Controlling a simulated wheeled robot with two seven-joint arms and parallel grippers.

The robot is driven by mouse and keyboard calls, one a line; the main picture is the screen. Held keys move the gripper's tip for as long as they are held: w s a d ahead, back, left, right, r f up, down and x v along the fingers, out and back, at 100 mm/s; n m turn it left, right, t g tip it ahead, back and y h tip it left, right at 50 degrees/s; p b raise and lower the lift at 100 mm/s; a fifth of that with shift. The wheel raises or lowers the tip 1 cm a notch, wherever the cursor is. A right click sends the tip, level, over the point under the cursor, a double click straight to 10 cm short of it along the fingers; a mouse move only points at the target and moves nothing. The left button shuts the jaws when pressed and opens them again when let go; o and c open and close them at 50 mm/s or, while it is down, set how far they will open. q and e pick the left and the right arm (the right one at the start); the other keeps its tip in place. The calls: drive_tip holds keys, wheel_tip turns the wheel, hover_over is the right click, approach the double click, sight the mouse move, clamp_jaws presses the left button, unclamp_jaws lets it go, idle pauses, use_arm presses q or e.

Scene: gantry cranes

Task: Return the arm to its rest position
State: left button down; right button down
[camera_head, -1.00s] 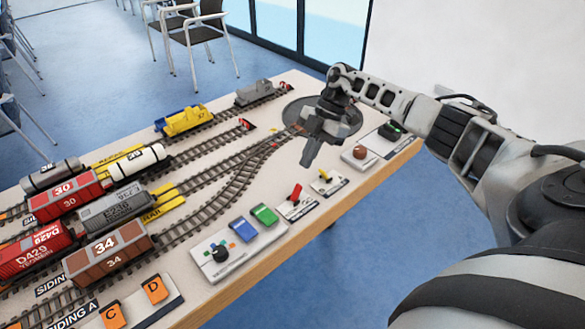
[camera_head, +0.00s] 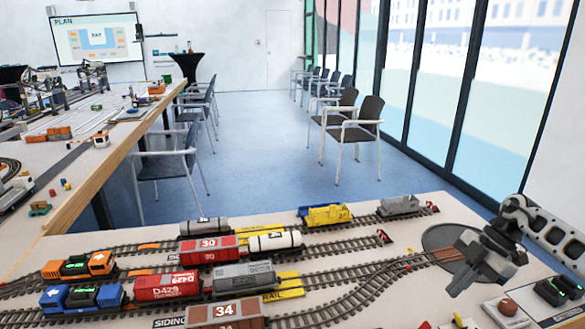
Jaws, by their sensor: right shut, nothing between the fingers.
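My right gripper (camera_head: 470,275) is at the lower right, above the table edge near the grey turntable disc (camera_head: 440,238). Its fingers are shut with nothing seen between them. My right arm (camera_head: 545,228) comes in from the right edge. The layout table (camera_head: 350,208) carries tracks with a brown wagon marked 34 (camera_head: 225,315), red wagons (camera_head: 168,287), a grey wagon (camera_head: 245,276), a white tank wagon (camera_head: 275,241) and a yellow locomotive (camera_head: 325,214). My left gripper is not in view.
A brown knob (camera_head: 507,307) and a dark button box (camera_head: 560,290) lie close under my right arm. A second long table (camera_head: 120,150) stands at the left. Chairs (camera_head: 355,135) stand on the blue floor beyond. A plan screen (camera_head: 97,38) hangs at the back.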

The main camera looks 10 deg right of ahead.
drive_tip(key=w+a+f+n+t+y, duration=0.1)
drive_tip(key=w+a+t+y, duration=0.2)
drive_tip(key=a, duration=0.7)
drive_tip(key=w+a+f+n+t+y, duration=0.1)
drive_tip(key=w+a+t+y, duration=0.15)
drive_tip(key=a, duration=0.75)
drive_tip(key=a+r+m+t, duration=0.5)
drive_tip(key=a+t, duration=0.3)
drive_tip(key=t, duration=0.1)
drive_tip(key=s+d+f+m+g+h, duration=0.1)
drive_tip(key=s+d+f+m+h, duration=0.2)
drive_tip(key=s+m+h, duration=0.35)
drive_tip(key=s+d+f+m+g+h, duration=0.2)
drive_tip(key=s+d+f+m+h, duration=0.2)
drive_tip(key=s+m+h, duration=0.25)
drive_tip(key=s+a+f+g+y, duration=0.1)
drive_tip(key=s+f+g, duration=0.2)
drive_tip(key=s+g, duration=0.95)
drive_tip(key=w+a+f+t+y, duration=0.1)
drive_tip(key=a+f+t+y, duration=0.2)
drive_tip(key=a+f+t, duration=0.2)
wheel_tip(320, 180, down, 3)
drive_tip(key=t, duration=0.6)
drive_tip(key=shift+a+f, duration=0.2)
